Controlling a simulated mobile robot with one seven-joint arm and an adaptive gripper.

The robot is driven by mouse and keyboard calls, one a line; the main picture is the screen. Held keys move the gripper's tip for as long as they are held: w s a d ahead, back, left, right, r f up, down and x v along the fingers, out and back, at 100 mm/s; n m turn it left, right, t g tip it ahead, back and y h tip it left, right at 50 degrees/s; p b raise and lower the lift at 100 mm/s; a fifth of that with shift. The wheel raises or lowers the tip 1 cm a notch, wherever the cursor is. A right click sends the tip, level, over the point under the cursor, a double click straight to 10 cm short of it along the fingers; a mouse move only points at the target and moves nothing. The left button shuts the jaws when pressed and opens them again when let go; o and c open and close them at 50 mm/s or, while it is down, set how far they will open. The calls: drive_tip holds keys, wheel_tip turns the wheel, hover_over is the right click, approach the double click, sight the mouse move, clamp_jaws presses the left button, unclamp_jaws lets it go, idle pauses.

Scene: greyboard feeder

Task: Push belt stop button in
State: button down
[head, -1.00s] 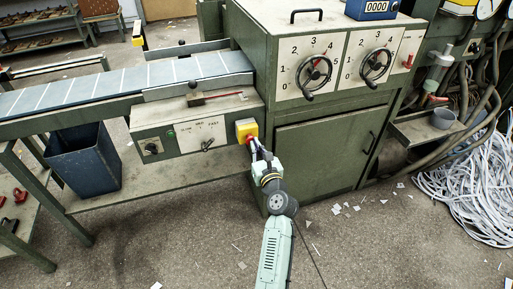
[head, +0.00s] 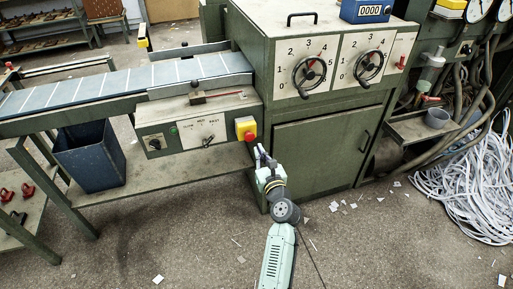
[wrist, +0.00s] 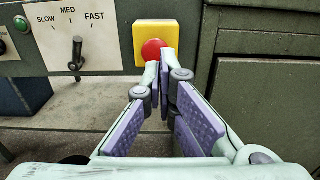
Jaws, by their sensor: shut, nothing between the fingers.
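The belt stop button is a red round knob (head: 249,136) on a yellow box (head: 246,124) at the right end of the control panel. In the wrist view the red knob (wrist: 152,48) is ahead of the fingertips, its lower right edge partly covered by them; the yellow box (wrist: 170,34) surrounds it. My gripper (head: 259,149) is shut and empty, just below and right of the knob in the head view. A small gap shows there between tips and knob. In the wrist view my gripper's tips (wrist: 161,61) come together; contact cannot be judged from that view.
The control panel (head: 178,140) carries a speed lever (wrist: 77,52) and a green button (wrist: 21,23). The feeder cabinet (head: 318,152) stands close on the right. A lower shelf (head: 190,174) runs beneath the panel, with a blue bin (head: 92,158). Floor in front is mostly open.

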drive_tip(key=b+v, duration=0.1)
drive_tip(key=v, duration=0.6)
drive_tip(key=shift+s+f, duration=0.15)
drive_tip(key=shift+f, duration=0.1)
